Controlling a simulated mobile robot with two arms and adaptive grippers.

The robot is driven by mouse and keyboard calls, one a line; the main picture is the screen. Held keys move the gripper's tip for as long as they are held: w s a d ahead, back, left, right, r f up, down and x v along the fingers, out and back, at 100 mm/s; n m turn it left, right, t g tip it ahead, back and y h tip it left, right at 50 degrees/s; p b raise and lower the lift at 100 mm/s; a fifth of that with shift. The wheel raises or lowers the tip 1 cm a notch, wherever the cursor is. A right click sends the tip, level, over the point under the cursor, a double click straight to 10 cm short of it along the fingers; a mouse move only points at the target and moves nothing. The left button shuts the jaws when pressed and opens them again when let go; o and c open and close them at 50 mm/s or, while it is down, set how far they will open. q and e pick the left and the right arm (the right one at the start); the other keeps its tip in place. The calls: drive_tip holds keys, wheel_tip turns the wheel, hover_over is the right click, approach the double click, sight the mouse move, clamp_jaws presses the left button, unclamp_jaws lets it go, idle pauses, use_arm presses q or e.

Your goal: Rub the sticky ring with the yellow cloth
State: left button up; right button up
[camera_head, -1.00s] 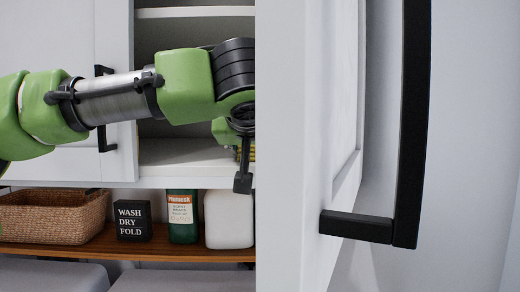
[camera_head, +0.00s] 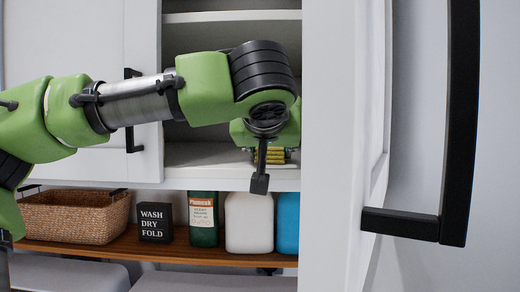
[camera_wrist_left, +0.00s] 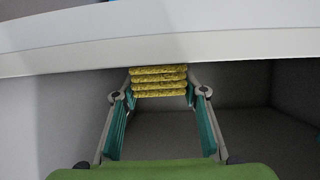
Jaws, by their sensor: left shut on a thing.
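The yellow cloth (camera_head: 272,156) shows partly behind my left wrist, at the cabinet's lower shelf in the head view. In the left wrist view it is a folded stack of several layers (camera_wrist_left: 159,84), held between the two fingers. My left gripper (camera_wrist_left: 160,92) is shut on it; in the head view its fingers are mostly hidden behind the wrist. The cloth lies close to a white edge (camera_wrist_left: 60,50) in the wrist view; I cannot tell whether they touch. I cannot see the sticky ring. My right gripper is not in view.
An open white cabinet door (camera_head: 335,150) with a black handle (camera_head: 457,120) fills the right. Under the cabinet, a wooden shelf (camera_head: 150,250) holds a basket (camera_head: 75,218), a black sign (camera_head: 155,222), a green bottle (camera_head: 203,235), a white jug (camera_head: 249,222) and a blue container (camera_head: 288,222).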

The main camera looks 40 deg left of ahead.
sight(289, 162)
use_arm(q)
drive_tip(key=shift+w+d+f, duration=0.1)
drive_tip(key=shift+w+d, duration=0.8)
drive_tip(key=shift+d, duration=0.25)
drive_tip(key=shift+w+d+f, duration=0.1)
drive_tip(key=shift+w+d, duration=0.8)
drive_tip(key=shift+d, duration=0.25)
drive_tip(key=shift+s+a+r+b, duration=0.1)
drive_tip(key=shift+s+a+b, duration=0.45)
drive_tip(key=shift+a, duration=0.35)
drive_tip(key=shift+s+a, duration=0.85)
drive_tip(key=shift+a, duration=0.05)
drive_tip(key=shift+s+a+b, duration=0.55)
drive_tip(key=shift+a, duration=0.05)
drive_tip(key=shift+s+a, duration=0.7)
drive_tip(key=shift+a, duration=0.1)
wheel_tip(289, 162, up, 6)
drive_tip(key=p, duration=0.4)
drive_tip(key=shift+p, duration=0.3)
drive_tip(key=shift+w, duration=0.1)
